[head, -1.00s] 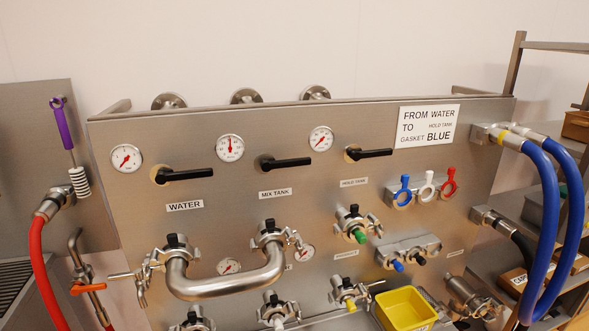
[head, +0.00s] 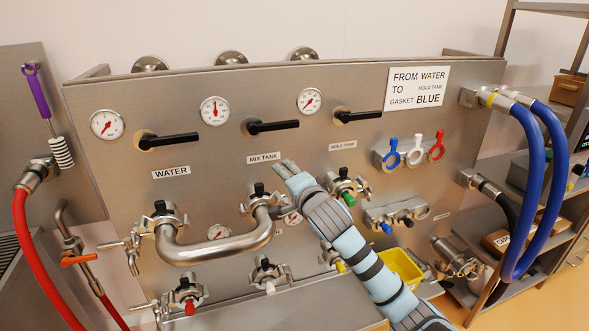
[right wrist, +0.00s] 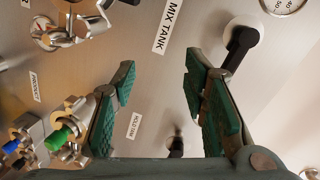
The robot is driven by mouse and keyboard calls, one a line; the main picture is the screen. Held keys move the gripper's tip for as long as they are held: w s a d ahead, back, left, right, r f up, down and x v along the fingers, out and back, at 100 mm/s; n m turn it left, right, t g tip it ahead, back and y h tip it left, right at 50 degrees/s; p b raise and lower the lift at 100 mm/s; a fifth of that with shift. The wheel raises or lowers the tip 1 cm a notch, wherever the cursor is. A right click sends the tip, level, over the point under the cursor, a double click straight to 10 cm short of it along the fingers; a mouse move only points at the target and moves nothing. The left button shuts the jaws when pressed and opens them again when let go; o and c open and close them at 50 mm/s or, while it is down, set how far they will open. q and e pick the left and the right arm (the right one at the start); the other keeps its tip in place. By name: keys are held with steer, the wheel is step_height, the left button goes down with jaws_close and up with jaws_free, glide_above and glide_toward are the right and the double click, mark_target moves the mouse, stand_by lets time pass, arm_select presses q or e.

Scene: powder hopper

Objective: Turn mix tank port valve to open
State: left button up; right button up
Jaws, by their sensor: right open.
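The mix tank port valve has a black lever handle (head: 274,126) on the steel panel, above the MIX TANK label (head: 264,157). The lever lies nearly level, pointing right from its pivot. In the right wrist view the handle (right wrist: 239,46) shows at the upper right, just beyond the right finger's tip, and the label (right wrist: 167,25) lies upper middle. My right gripper (head: 285,166) is in front of the panel, below and right of that handle. In the right wrist view the gripper (right wrist: 158,72) is open, with nothing between its green pads. My left gripper is out of view.
Similar black handles for water (head: 170,139) and hold tank (head: 357,115) flank it. A yellow bin (head: 403,267) and blue hoses (head: 530,180) are on the right.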

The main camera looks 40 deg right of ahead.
mark_target(285, 127)
steer(key=w+d+r+m+t, duration=0.2)
steer(key=d+r+m, duration=0.2)
steer(key=r, duration=0.5)
steer(key=shift+h, duration=0.4)
steer(key=x, duration=0.8)
steer(key=shift+w+a+p, duration=0.15)
steer(key=shift+a+p, duration=0.05)
steer(key=shift+p, duration=0.2)
